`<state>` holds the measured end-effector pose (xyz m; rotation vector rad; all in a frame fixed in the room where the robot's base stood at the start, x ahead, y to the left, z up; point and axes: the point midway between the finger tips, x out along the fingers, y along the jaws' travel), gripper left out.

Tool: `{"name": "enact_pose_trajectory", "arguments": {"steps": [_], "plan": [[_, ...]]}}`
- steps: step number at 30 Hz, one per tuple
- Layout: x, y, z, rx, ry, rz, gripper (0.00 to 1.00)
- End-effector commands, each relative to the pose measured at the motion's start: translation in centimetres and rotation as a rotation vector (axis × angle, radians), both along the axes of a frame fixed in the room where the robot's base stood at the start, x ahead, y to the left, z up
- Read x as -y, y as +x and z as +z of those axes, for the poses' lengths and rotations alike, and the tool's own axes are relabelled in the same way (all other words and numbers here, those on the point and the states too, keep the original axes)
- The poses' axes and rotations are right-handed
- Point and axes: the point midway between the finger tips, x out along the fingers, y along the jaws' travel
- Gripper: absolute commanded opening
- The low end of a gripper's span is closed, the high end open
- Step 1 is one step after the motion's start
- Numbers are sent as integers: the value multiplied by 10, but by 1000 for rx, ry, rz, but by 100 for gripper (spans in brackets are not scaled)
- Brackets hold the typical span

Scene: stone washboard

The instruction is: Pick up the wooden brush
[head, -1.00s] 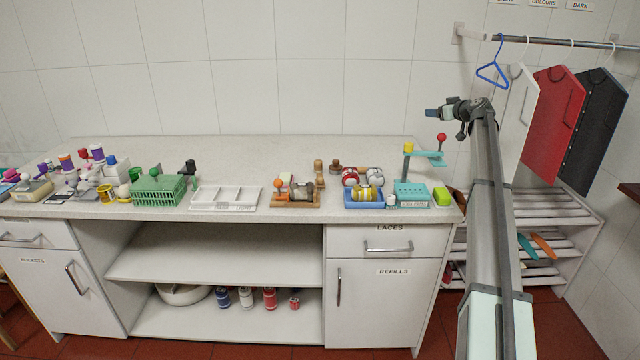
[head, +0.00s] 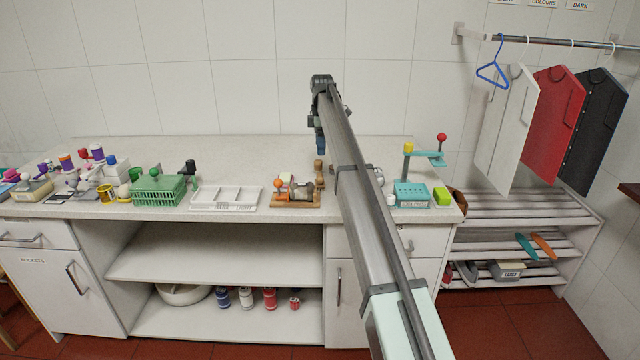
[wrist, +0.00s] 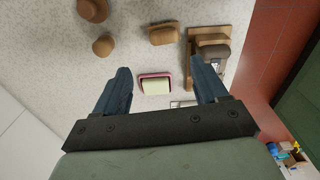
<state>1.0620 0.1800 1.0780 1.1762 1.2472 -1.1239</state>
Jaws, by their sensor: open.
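My gripper (head: 319,148) is open and empty above the counter. In the wrist view its fingertips (wrist: 160,70) point down at the worktop. Several brown wooden pieces stand below: one block-like piece (wrist: 163,34) and two rounder ones (wrist: 103,46) (wrist: 92,10), all toward the upper part of that view. I cannot tell for certain which is the wooden brush. A small pink-and-cream item (wrist: 155,84) appears between the fingers, below them. A wooden board (head: 297,203) with a dark rounded block (wrist: 215,52) lies near the counter's front edge.
A white divided tray (head: 225,207) and a green basket (head: 160,192) stand left of the board. My arm hides part of the counter. The back of the counter (head: 240,150) is clear.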

Motion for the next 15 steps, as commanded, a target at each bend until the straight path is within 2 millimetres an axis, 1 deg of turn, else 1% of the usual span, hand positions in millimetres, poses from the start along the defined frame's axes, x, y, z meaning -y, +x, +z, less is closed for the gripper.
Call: {"name": "enact_pose_trajectory", "arguments": {"steps": [1,5,8,15], "plan": [[-3,-2,-1,-13,-14,9,72],[-3,-5,-7,-23,-28,15,72],[-3,-5,-16,-23,-26,15,72],[-3,-5,-55,-22,-25,14,72]]}}
